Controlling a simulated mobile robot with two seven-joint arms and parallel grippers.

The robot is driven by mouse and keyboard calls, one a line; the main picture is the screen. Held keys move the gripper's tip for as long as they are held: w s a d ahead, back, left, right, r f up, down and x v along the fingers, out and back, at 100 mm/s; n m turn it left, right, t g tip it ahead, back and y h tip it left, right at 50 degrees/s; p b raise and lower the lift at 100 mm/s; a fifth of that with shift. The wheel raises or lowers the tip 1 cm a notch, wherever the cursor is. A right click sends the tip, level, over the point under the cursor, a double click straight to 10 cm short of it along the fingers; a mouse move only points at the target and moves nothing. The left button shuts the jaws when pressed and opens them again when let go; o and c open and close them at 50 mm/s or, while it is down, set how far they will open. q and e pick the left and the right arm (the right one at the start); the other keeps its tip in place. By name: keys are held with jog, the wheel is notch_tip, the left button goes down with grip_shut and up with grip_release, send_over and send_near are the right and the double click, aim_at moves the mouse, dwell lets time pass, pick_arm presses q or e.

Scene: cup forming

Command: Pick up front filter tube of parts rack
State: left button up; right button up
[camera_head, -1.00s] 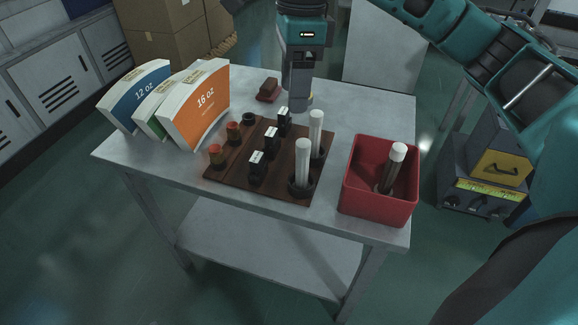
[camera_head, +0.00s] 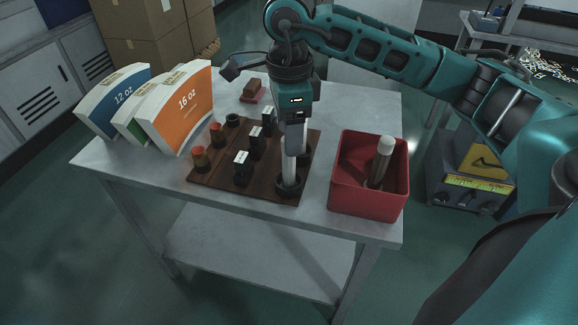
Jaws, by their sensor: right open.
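The brown parts rack (camera_head: 222,178) lies on the grey table. The white front filter tube (camera_head: 290,171) stands upright in a dark ring holder at the rack's front right corner. My right gripper (camera_head: 293,148) points down over this tube, its jaws open. The fingers overlap the tube's upper part, so I cannot tell whether they touch it. The rear filter tube is hidden behind the gripper; part of its dark holder (camera_head: 307,151) shows. My left gripper is not in view.
A red bin (camera_head: 368,195) right of the rack holds another white-topped tube (camera_head: 384,150), leaning. Several black parts and orange-topped pieces stand on the rack. Labelled cup-size panels (camera_head: 178,108) stand at left. A brown block (camera_head: 253,88) lies behind.

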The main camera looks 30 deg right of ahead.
jog(key=shift+f, duration=0.65)
grip_shut()
